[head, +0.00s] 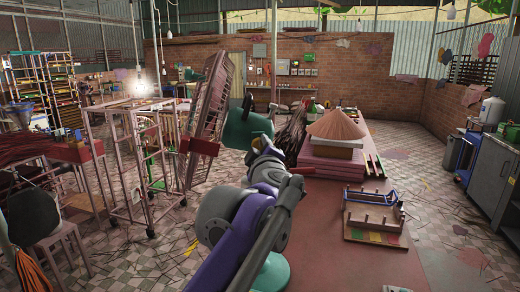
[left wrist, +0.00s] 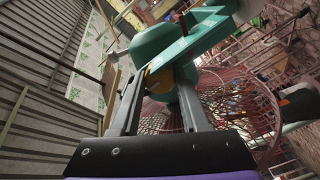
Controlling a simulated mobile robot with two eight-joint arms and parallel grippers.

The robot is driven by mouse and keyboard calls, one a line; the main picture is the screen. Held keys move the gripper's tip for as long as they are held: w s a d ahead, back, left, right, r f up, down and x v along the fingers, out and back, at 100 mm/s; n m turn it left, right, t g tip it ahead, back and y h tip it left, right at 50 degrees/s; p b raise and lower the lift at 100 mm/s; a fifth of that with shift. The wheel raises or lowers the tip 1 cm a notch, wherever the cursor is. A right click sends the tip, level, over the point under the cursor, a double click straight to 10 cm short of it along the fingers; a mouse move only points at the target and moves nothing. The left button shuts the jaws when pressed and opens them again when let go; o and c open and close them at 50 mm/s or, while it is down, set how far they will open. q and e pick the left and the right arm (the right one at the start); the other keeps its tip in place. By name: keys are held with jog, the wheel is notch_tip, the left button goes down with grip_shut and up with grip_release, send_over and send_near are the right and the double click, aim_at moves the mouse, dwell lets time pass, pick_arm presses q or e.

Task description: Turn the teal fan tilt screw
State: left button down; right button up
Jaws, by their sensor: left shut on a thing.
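The teal fan (head: 238,131) stands left of the table, its wire cage (head: 213,92) seen from the side in the head view. In the left wrist view its teal housing (left wrist: 150,45) and flat teal arm (left wrist: 195,38) fill the top middle, with the cage (left wrist: 228,100) behind. My left gripper (head: 264,143) is at the right side of the housing. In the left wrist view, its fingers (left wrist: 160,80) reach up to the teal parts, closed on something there. A small yellowish part shows between them. The tilt screw itself is not clearly visible. My right gripper is out of view.
A red table (head: 380,268) runs along the right, bearing a conical straw hat (head: 335,124) and a wooden rack (head: 374,218). Metal frame racks (head: 125,150) stand behind the fan at left. Tiled floor (head: 455,215) is open at far right.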

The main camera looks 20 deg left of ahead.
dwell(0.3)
pick_arm(q)
jog(key=shift+c, duration=2)
grip_release()
jog(key=b+v, duration=0.1)
jog(key=v, duration=1)
jog(key=shift+w, duration=0.1)
